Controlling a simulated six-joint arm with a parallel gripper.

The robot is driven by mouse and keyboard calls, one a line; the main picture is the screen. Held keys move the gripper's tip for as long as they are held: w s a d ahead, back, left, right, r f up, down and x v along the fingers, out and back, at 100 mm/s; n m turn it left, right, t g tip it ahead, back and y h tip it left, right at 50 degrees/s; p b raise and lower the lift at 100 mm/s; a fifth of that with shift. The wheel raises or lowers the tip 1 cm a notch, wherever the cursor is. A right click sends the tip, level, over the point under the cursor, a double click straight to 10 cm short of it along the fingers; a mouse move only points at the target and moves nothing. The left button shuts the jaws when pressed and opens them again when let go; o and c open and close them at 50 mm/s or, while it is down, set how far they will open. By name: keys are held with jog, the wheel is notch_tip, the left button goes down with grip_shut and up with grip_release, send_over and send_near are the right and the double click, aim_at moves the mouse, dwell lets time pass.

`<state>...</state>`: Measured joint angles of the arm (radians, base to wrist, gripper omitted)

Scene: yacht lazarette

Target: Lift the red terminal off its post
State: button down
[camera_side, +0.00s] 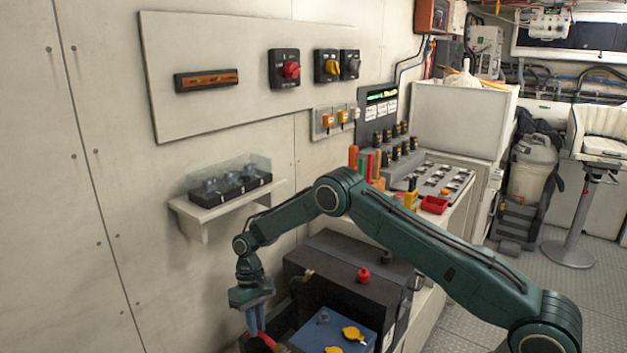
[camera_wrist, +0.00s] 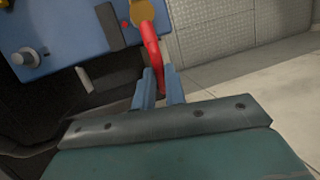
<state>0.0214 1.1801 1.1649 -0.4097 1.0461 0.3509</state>
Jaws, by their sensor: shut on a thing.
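My gripper (camera_side: 257,330) reaches down at the left edge of a blue-topped battery (camera_side: 315,337). Its blue fingers are shut on a curved red piece (camera_side: 267,340), which looks like the red terminal or its lead. In the wrist view the red piece (camera_wrist: 151,45) runs from between my gripper's fingers (camera_wrist: 158,90) up to a yellow-orange part (camera_wrist: 142,12) at the battery's edge. I cannot tell whether it sits on a post there. A bare grey post (camera_wrist: 28,57) stands on the blue battery top (camera_wrist: 70,25), apart from the red piece.
A dark box (camera_side: 340,260) with a red knob (camera_side: 363,274) stands behind the battery. Yellow caps (camera_side: 353,334) sit on the battery top. A wall shelf (camera_side: 225,208) is above my gripper.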

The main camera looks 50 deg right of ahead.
jog(key=shift+w+a+g, duration=0.3)
jog(key=shift+w+a, duration=0.05)
jog(key=shift+w+d+r+g, duration=0.1)
jog(key=shift+d+g, duration=0.05)
jog(key=shift+g, duration=0.15)
jog(key=c, duration=1.5)
grip_release()
jog(key=shift+o, duration=0.2)
jog(key=shift+d, duration=0.15)
jog(key=shift+s+t, duration=0.3)
jog(key=shift+t, duration=0.1)
jog(key=shift+s+t, duration=0.2)
jog(key=shift+t, duration=0.1)
